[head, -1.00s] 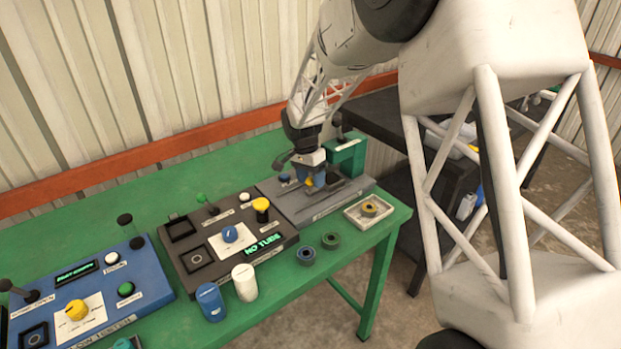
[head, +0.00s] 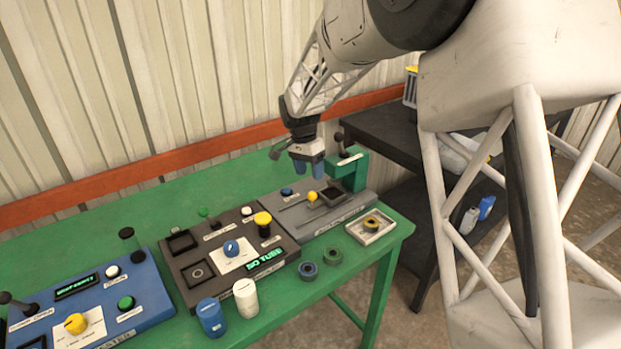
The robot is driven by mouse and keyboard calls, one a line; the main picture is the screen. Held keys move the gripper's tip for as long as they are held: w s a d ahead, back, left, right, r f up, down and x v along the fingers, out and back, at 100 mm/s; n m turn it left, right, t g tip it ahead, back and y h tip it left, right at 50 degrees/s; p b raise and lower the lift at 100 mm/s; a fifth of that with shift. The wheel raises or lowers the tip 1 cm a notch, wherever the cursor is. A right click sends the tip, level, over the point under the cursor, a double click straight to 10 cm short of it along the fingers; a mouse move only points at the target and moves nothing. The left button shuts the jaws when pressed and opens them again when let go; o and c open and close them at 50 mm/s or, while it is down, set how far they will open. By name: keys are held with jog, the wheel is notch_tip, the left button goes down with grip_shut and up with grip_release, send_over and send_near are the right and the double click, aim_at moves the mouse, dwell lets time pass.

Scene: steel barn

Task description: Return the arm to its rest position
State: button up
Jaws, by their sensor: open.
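My gripper (head: 308,171) hangs above the grey machine (head: 318,215) at the right end of the green table. Its two blue fingers point down and stand apart with nothing between them. The fingertips are above the machine's yellow knob (head: 312,197) and appear clear of it. My arm reaches in from the upper right.
A dark box with a lit display (head: 265,262) and a blue box (head: 75,292) stand to the left. A blue cylinder (head: 211,318) and a white cylinder (head: 245,298) stand in front, with two rings (head: 308,271) and a small tray (head: 383,232). A black shelf (head: 385,135) stands behind right.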

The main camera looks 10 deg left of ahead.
jog(key=shift+r, duration=0.15)
jog(key=shift+s+d+r, duration=0.2)
jog(key=shift+d+r, duration=0.1)
jog(key=shift+d, duration=0.1)
jog(key=s+d+r+n+t+y, duration=0.1)
jog(key=s+d+r+n, duration=0.1)
jog(key=s+d+r, duration=0.55)
jog(key=s+d+r+n+t, duration=0.1)
jog(key=s+d+r, duration=0.3)
jog(key=s+d, duration=0.6)
jog(key=s+d+n, duration=0.1)
jog(key=s+d, duration=0.3)
jog(key=s, duration=0.4)
jog(key=s+d+f+n+t, duration=0.1)
jog(key=s+d, duration=0.3)
jog(key=s, duration=0.5)
jog(key=s+d+n, duration=0.1)
jog(key=s+d, duration=0.2)
jog(key=s, duration=0.5)
jog(key=shift+s+d+f+n+t+y, duration=0.15)
jog(key=shift+s+d+n+t+y, duration=0.15)
jog(key=shift+s+d+t, duration=0.1)
